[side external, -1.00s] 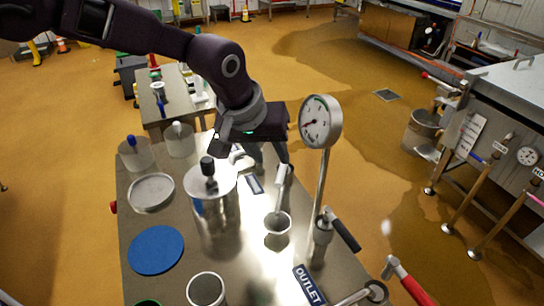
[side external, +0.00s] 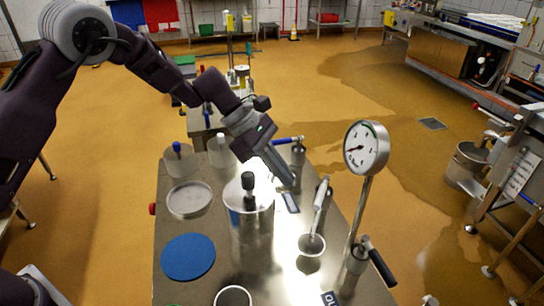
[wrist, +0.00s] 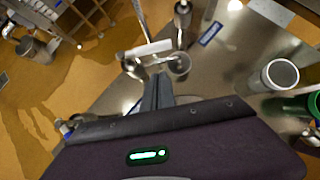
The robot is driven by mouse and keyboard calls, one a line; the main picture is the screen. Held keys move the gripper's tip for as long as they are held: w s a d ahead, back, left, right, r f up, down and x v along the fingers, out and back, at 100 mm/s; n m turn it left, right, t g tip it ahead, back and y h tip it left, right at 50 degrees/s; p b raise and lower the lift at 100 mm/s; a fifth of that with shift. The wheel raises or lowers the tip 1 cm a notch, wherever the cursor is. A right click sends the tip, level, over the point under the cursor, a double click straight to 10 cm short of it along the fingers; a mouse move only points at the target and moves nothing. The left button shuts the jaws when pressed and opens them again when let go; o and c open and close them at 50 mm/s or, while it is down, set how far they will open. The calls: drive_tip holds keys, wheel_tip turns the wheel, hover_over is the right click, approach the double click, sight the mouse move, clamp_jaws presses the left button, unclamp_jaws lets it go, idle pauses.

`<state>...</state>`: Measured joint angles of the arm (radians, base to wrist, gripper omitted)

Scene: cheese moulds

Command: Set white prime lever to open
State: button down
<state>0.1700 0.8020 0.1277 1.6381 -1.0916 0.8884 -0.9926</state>
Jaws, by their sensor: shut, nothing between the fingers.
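The white lever handle (side external: 320,195) rises at a slant beside a small round metal cup (side external: 311,245) on the steel table. In the wrist view the white handle (wrist: 148,49) lies across, just beyond my fingertips, with the cup to its right. My gripper (side external: 291,182) is shut and empty, pointing down to the left of the lever's upper end. A small gap seems to separate them; I cannot tell whether they touch. The wrist view shows my closed fingers (wrist: 158,80) side by side. The lever's label is not readable.
A round gauge (side external: 367,148) on a tall stem stands right of the lever, with a black-handled valve (side external: 380,265) at its foot. A blue-handled valve (side external: 287,140) stands behind. A metal canister (side external: 250,215), a blue disc (side external: 188,257) and a pale dish (side external: 189,200) occupy the left.

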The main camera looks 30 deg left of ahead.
sight(318, 197)
drive_tip(key=d, duration=0.1)
drive_tip(key=d+f, duration=0.1)
drive_tip(key=d, duration=0.1)
drive_tip(key=d+f, duration=0.1)
drive_tip(key=d, duration=0.1)
drive_tip(key=shift+w, duration=0.35)
drive_tip(key=shift+s+d+n+t, duration=0.15)
drive_tip(key=shift+d+n+t, duration=0.2)
drive_tip(key=shift+n, duration=0.25)
drive_tip(key=shift+s+d+n+t+y, duration=0.15)
drive_tip(key=shift+d+n+t+y, duration=0.15)
drive_tip(key=shift+d+n+t, duration=0.4)
drive_tip(key=shift+d, duration=1.35)
drive_tip(key=s+a, duration=0.1)
drive_tip(key=s+a+r, duration=0.1)
drive_tip(key=shift+s+a+n, duration=0.1)
drive_tip(key=shift+a+n, duration=0.2)
drive_tip(key=shift+a, duration=0.05)
drive_tip(key=s+a+r, duration=0.4)
drive_tip(key=r, duration=0.3)
drive_tip(key=shift+s+a+r, duration=0.35)
drive_tip(key=shift+s+r, duration=0.05)
